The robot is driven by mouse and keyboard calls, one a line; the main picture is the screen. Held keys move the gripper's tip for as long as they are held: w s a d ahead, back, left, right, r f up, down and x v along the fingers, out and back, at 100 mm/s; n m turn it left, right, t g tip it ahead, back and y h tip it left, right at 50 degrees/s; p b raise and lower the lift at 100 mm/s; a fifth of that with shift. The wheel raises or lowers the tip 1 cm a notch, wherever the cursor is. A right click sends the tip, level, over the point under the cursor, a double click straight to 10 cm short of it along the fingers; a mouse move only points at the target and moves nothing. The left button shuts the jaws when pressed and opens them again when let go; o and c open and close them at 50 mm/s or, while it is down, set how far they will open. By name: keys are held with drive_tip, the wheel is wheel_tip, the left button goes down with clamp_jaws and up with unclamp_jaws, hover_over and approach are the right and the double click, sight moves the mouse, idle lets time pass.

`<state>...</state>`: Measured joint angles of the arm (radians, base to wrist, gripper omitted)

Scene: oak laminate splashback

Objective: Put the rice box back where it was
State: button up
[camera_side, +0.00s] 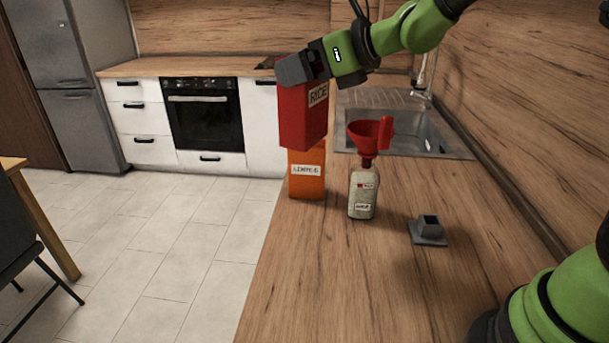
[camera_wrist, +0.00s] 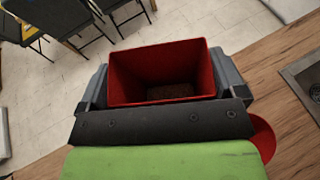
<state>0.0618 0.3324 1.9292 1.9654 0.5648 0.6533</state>
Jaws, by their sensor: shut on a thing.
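The red rice box (camera_side: 303,121), labelled RICE, is held upright in the air by my gripper (camera_side: 303,68), which is shut on its upper part. In the side view the box appears above and partly in front of an orange box (camera_side: 306,175) labelled LENTILS, near the counter's left edge. In the wrist view I look into the open top of the rice box (camera_wrist: 160,75); its inside is red with a dark brownish bottom. Parts of my gripper (camera_wrist: 163,85) show on both sides of it. Whether the rice box touches the orange box is unclear.
A bottle (camera_side: 362,193) with pale contents stands on the counter with a red funnel (camera_side: 370,134) in its neck. A small grey holder (camera_side: 428,231) sits to its right. The sink (camera_side: 400,131) lies behind. The front counter (camera_side: 330,285) is clear.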

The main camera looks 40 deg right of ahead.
wheel_tip(320, 180, down, 21)
idle(0.4)
drive_tip(key=shift+f, duration=0.1)
drive_tip(key=o, duration=1.1)
drive_tip(key=shift+f, duration=0.1)
drive_tip(key=shift+o, duration=0.2)
drive_tip(key=v, duration=1.2)
drive_tip(key=s+a+r+n+g+y, duration=0.75)
drive_tip(key=a+r+n, duration=0.4)
drive_tip(key=n, duration=0.35)
drive_tip(key=s+d+r+n+t+h, duration=0.2)
drive_tip(key=s+d+r+n+h, duration=0.3)
drive_tip(key=s+d+n+h, duration=0.3)
drive_tip(key=s+n+h, duration=0.2)
drive_tip(key=n, duration=0.2)
drive_tip(key=shift+d+n, duration=0.3)
drive_tip(key=shift+d, duration=0.1)
